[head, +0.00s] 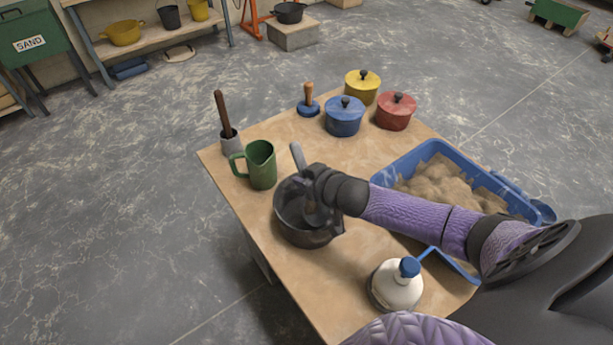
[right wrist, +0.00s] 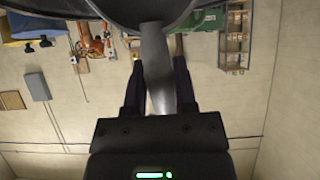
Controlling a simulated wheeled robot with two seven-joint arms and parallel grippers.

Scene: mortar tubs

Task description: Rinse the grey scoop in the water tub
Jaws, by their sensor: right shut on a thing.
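The grey scoop is held in my right gripper (head: 312,180). Its grey handle (head: 297,156) sticks up beyond the fingers, and its bowl (head: 318,213) hangs below them, at the inside of a dark tub (head: 290,230). In the right wrist view the fingers (right wrist: 156,90) are shut on the scoop's handle (right wrist: 154,55), with a dark rounded bowl at the top edge. The dark tub stands at the table's left side. Its contents and the scoop's lower edge are hard to make out. My left gripper is not in view.
A green jug (head: 262,166) stands just behind the tub. A white bottle with a blue cap (head: 398,288) is in front, to its right. A blue tray of sand-coloured material (head: 392,165) lies at right. Blue (head: 344,118), yellow (head: 362,86) and red (head: 396,112) lidded pots stand behind.

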